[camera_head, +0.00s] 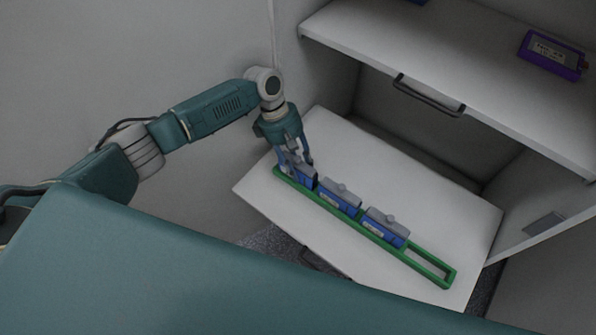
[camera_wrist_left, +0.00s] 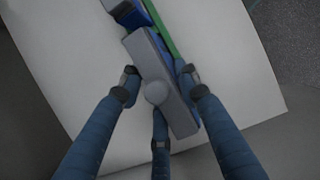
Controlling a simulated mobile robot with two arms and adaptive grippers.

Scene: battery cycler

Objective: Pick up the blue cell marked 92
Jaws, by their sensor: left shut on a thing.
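A green tray (camera_head: 419,270) on the pulled-out white shelf holds three blue cells with grey tops in a row: a left-end cell (camera_head: 305,177), a middle cell (camera_head: 340,198) and a right cell (camera_head: 384,229). Their markings are too small to read, so I cannot tell which is 92. My left gripper (camera_head: 297,163) is shut on the left-end cell from above. In the left wrist view its fingers (camera_wrist_left: 160,92) sit around the cell's grey top (camera_wrist_left: 172,98). Whether the cell is lifted is hard to tell. My right gripper is not in view.
The tray's right end has an empty slot. A white upper shelf (camera_head: 420,45) with a purple box (camera_head: 551,55) overhangs behind. A dark handle (camera_head: 428,95) is on its front edge. The white surface (camera_head: 400,180) behind the tray is clear.

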